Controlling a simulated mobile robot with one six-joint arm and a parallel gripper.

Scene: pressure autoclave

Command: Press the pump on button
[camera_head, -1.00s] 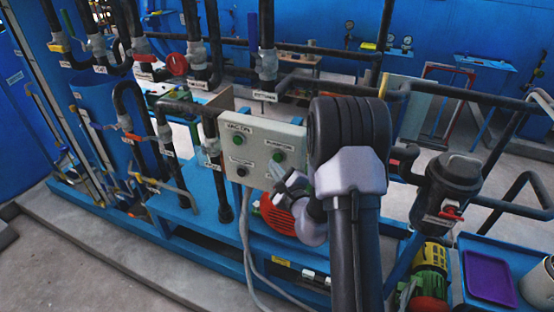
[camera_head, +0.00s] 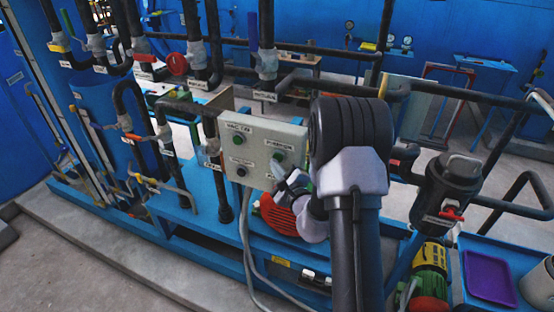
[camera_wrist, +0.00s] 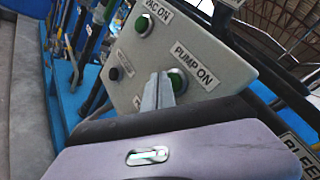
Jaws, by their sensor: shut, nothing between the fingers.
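The pump on button is a green round button (camera_wrist: 177,81) under the PUMP ON label on a pale grey control box. In the head view this button (camera_head: 278,156) shows just above my gripper (camera_head: 280,172). In the wrist view my gripper's fingers (camera_wrist: 158,88) are shut, empty and point at the box face. Their tips overlap the left edge of the button; I cannot tell whether they touch it. The green VAC ON button (camera_wrist: 143,24) and a black button (camera_wrist: 114,73) are on the same box. A label below is mostly hidden by the fingers.
The control box (camera_head: 262,124) stands among black pipes and valves on a blue frame. A red pump part (camera_head: 278,216) lies below my gripper. A BLEED label (camera_wrist: 299,154) shows at the right of the wrist view, close to my wrist.

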